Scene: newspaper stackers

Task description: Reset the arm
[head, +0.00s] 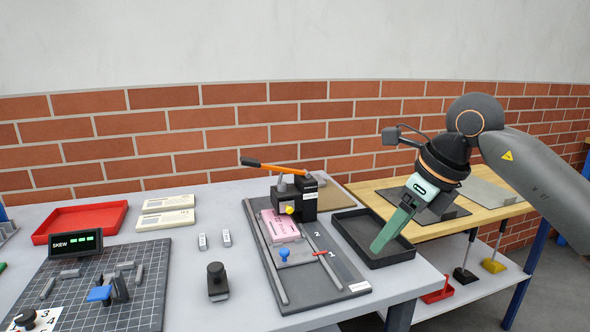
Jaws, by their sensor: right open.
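My right arm comes in from the right. Its gripper (382,242) has green fingers that point down and left over the black tray (402,255) on the grey table. The fingers overlap from this angle, and I see nothing held between them. Left of it stands a black lever device (309,198) at the back of a dark baseplate (350,280). A pink block (280,226) lies on the baseplate in front of the device, near a blue knob (284,253). My left gripper is not in view.
A red tray (85,220), a gridded board (135,255) and a SKEW display (76,242) are at the left. A black knobbed block (217,281) stands in the middle. A wooden table (370,187) adjoins at the right. A brick wall (225,130) is behind.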

